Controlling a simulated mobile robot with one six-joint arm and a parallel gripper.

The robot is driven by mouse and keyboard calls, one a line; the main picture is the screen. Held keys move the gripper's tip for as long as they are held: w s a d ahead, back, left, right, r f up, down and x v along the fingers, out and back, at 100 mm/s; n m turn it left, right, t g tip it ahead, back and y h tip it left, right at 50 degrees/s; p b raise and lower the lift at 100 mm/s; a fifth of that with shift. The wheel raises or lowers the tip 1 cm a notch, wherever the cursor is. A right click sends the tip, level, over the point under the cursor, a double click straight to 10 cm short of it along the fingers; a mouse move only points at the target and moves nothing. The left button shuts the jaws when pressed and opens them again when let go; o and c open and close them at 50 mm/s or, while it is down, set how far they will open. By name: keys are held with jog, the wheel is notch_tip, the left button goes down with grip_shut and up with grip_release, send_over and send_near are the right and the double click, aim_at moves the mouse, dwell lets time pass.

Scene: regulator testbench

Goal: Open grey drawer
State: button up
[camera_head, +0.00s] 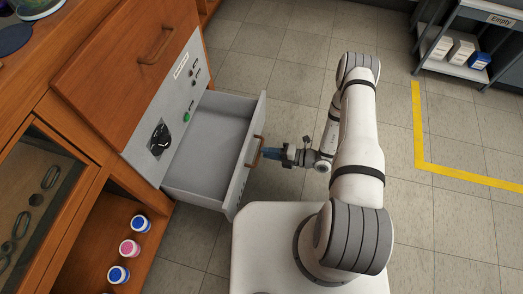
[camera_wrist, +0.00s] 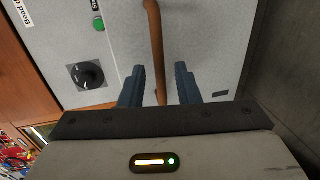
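The grey drawer (camera_head: 211,143) is pulled well out of the wooden cabinet, and its inside looks empty. Its brown bar handle (camera_head: 256,151) is on the outer face of its front panel. My gripper (camera_head: 268,153) is at that handle, outside the drawer. In the wrist view, the handle (camera_wrist: 155,40) runs between the two blue fingers of my gripper (camera_wrist: 160,72), with a visible gap on each side. The fingers are apart and not closed on the handle.
A grey panel with a black knob (camera_head: 160,138) and a green button (camera_head: 187,117) is on the cabinet above the drawer. Small jars (camera_head: 130,248) stand on an open shelf. A metal shelf (camera_head: 470,68) stands far right.

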jog(key=shift+p+v, duration=0.35)
jog(key=shift+v, duration=1.6)
notch_tip(320, 180, up, 41)
jog(key=n+g+h+p, duration=0.5)
jog(key=n+g+p, duration=0.3)
jog(key=n+p, duration=0.9)
jog(key=s+d+r+n+t+h+p, duration=0.2)
jog(key=r+n, duration=0.5)
jog(key=r, duration=0.5)
jog(key=s+d+r+n+t+h+p, duration=0.2)
jog(key=s+d+r+n+h+p, duration=0.2)
jog(key=r, duration=0.8)
jog(key=s+d+r+n+t+h+p, duration=0.2)
jog(key=s+r+n+p, duration=0.4)
jog(key=r+n, duration=0.5)
jog(key=shift+d+r+t+h+p, duration=0.45)
jog(key=shift+r+h, duration=0.35)
jog(key=shift+h, duration=0.4)
